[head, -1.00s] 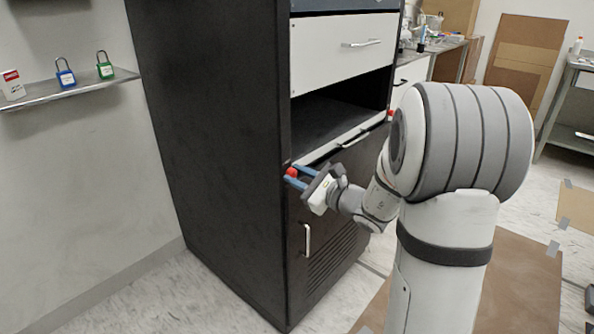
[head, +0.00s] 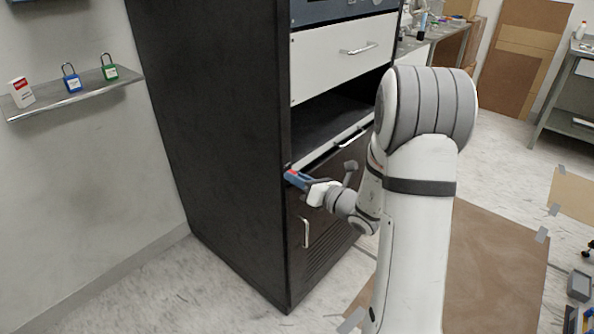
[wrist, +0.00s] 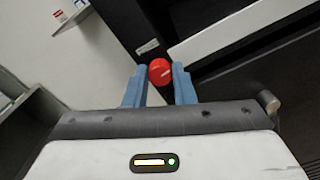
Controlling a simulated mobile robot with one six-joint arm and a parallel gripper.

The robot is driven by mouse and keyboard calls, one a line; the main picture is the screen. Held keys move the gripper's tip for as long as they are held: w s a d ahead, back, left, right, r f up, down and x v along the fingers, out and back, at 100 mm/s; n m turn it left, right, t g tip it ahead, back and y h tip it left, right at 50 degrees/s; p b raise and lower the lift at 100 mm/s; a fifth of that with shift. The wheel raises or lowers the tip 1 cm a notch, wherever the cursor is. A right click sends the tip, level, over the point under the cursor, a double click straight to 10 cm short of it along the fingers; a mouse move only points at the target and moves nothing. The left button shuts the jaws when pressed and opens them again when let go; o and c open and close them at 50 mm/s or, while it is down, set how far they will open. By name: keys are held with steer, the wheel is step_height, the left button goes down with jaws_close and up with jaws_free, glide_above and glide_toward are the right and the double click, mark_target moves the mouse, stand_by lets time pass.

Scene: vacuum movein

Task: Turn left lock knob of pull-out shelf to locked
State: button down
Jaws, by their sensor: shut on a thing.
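The left lock knob (wrist: 160,72) is red and round, with a pale mark across its face, in the wrist view. It sits at the left end of the pull-out shelf, whose pale front edge (head: 335,148) shows in the head view. My gripper (head: 292,175) is at that end, and its blue fingers (wrist: 158,82) are shut on the knob from both sides. In the head view the fingers hide most of the knob. The right lock knob is hidden behind my arm.
The shelf belongs to a dark cabinet (head: 215,150) with a white drawer (head: 345,50) above and a handled door (head: 305,232) below.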

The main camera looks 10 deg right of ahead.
steer(key=shift+s+f+m+p, duration=0.15)
steer(key=shift+f+m+p, duration=0.05)
steer(key=shift+m+p, duration=0.45)
steer(key=shift+a+m, duration=0.1)
steer(key=shift+m, duration=0.15)
steer(key=c, duration=1.5)
jaws_free()
steer(key=shift+r, duration=0.1)
steer(key=v, duration=0.7)
steer(key=shift+s+d+p, duration=0.25)
steer(key=shift+d+p, duration=0.05)
steer(key=shift+p, duration=0.1)
